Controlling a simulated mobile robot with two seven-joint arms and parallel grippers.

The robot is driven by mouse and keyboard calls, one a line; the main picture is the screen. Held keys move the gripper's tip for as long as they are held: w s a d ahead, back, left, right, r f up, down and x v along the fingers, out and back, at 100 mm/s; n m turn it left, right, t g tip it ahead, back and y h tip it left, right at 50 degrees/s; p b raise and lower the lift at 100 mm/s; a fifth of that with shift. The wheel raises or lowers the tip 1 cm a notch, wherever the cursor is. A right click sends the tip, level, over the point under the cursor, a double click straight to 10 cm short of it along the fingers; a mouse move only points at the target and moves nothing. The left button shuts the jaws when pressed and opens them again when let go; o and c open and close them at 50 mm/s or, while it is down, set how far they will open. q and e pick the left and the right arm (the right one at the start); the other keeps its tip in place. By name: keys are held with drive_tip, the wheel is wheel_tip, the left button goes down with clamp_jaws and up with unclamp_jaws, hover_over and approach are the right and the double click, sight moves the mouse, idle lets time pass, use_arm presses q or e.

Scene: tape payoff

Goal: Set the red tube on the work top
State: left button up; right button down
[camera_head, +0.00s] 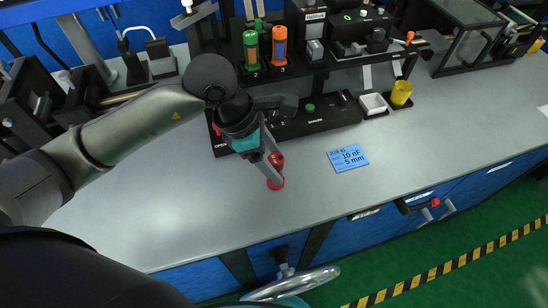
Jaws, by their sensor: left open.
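The red tube (275,184) stands on the grey work top (200,215), in front of the black holder strip. Its lower end appears to touch the top, and part of it is hidden behind a finger. My left gripper (270,171) reaches down over it with its fingers at the tube. The jaws are open, and I cannot tell whether a finger touches the tube. My right gripper is not in view.
A green tube (251,49) and an orange tube (279,44) stand in the black rack behind. A blue card (347,158) lies to the right. A white tray (373,104) and yellow cup (402,92) stand farther right. The front of the work top is clear.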

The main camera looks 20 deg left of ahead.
use_arm(q)
drive_tip(key=p+v, duration=0.1)
drive_tip(key=v, duration=1)
drive_tip(key=shift+r, duration=0.25)
drive_tip(key=shift+a, duration=0.15)
drive_tip(key=shift+c, duration=0.2)
idle(1.4)
